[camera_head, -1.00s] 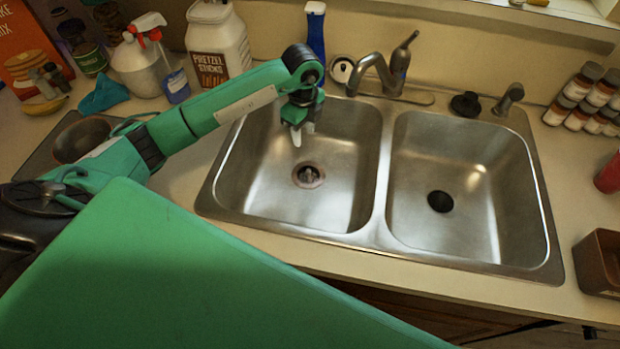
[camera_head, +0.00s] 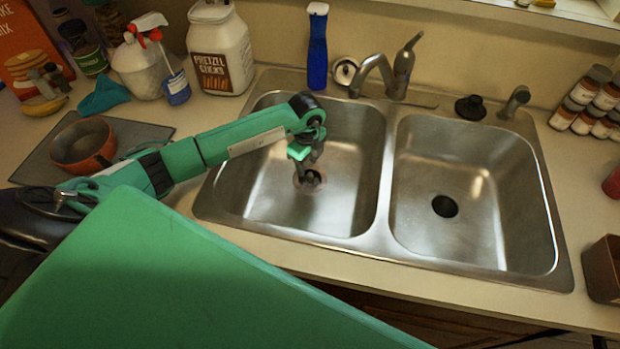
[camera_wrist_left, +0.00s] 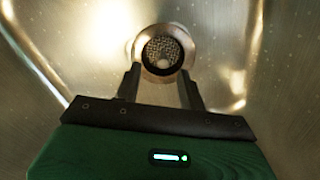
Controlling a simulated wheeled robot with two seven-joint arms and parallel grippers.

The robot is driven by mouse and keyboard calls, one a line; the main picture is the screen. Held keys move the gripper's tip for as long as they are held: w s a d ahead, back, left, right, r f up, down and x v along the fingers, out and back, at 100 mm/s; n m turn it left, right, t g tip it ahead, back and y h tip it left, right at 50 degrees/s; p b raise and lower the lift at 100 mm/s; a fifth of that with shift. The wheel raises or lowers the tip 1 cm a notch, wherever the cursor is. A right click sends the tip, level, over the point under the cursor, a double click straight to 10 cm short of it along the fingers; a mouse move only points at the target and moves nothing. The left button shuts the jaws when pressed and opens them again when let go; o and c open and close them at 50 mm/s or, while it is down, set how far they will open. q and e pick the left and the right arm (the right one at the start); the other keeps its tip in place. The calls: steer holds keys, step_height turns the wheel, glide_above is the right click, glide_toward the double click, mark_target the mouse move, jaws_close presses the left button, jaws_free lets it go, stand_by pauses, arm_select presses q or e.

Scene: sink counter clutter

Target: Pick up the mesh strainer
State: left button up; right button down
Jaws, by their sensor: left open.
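The mesh strainer (camera_wrist_left: 165,50) sits in the drain of the left sink basin (camera_head: 245,200). In the left wrist view it is a round metal mesh with a pale knob in its middle and a bright metal ring around it. In the head view the strainer (camera_head: 312,181) is small and partly hidden by my gripper. My left gripper (camera_head: 307,168) points down into the left basin above the drain. In the wrist view its two dark fingers (camera_wrist_left: 160,82) are apart, with the strainer just beyond the tips. I cannot tell whether they touch it. My right gripper is not in view.
The faucet (camera_head: 388,75) stands behind the sink. The right basin (camera_head: 480,190) is empty. An orange-brown pot (camera_head: 85,150) is on a dark mat at left. Spray bottles and a pretzel jar (camera_head: 220,50) stand behind; a brown box (camera_head: 602,268) is at right.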

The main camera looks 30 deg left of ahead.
mark_target(310, 174)
arm_select(q)
steer(key=f, duration=0.1)
steer(key=f+p, duration=0.1)
steer(key=f, duration=0.3)
steer(key=shift+w+d, duration=0.25)
steer(key=shift+d, duration=0.1)
steer(key=shift+c, duration=0.4)
jaws_close()
